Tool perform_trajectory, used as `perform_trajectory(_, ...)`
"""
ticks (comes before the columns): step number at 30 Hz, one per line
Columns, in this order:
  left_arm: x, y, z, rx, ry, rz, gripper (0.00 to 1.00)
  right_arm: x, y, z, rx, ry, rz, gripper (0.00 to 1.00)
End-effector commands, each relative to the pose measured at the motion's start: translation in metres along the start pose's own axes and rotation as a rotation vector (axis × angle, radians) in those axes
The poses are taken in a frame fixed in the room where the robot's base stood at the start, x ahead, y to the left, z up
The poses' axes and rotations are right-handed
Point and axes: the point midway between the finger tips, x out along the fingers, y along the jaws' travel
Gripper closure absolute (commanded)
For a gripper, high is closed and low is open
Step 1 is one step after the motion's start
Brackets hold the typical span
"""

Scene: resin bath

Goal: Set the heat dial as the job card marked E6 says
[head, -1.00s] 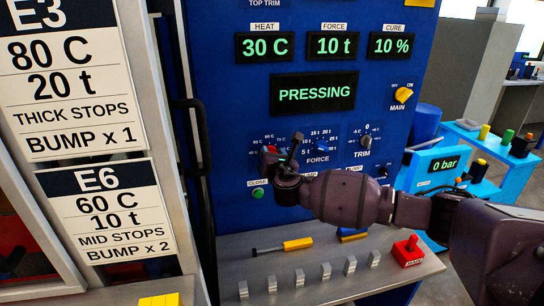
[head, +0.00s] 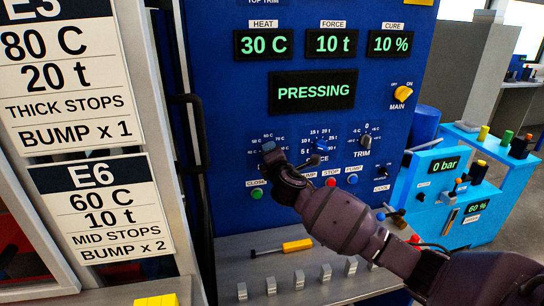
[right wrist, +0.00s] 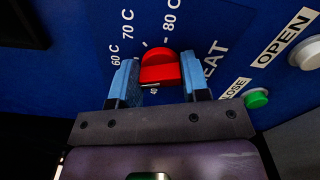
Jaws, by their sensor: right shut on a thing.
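The job card marked E6 (head: 103,205) hangs at the left and reads 60 C, 10 t, mid stops, bump x 2. The HEAT display (head: 263,44) reads 30 C. My right gripper (head: 268,148) is at the heat dial on the blue panel and hides it in the head view. In the right wrist view the red heat dial (right wrist: 160,70) sits between the blue fingertips, and the gripper is shut on it. Scale labels 60 C, 70 C and 80 C show around it; I cannot tell where its pointer stands. My left gripper is not in view.
The FORCE dial (head: 320,146) and TRIM dial (head: 365,143) are right of my gripper. A green CLOSE button (head: 257,194) and red STOP button (head: 331,182) lie below. The shelf (head: 240,262) holds a yellow-handled tool (head: 297,245) and several metal blocks.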

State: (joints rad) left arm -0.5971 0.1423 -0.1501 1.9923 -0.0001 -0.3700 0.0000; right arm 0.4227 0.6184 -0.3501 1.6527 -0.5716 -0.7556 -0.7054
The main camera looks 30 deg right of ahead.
Motion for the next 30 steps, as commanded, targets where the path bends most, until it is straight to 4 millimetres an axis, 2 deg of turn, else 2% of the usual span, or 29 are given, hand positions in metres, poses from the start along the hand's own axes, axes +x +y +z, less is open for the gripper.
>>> perform_trajectory(12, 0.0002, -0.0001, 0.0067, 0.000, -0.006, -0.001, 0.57, -0.0003, -0.0029, -0.0010, 0.276, 0.000, -0.003, 0.81)
perform_trajectory(30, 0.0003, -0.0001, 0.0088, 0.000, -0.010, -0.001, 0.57, -0.0002, -0.0026, -0.0010, 0.355, 0.001, -0.002, 0.81)
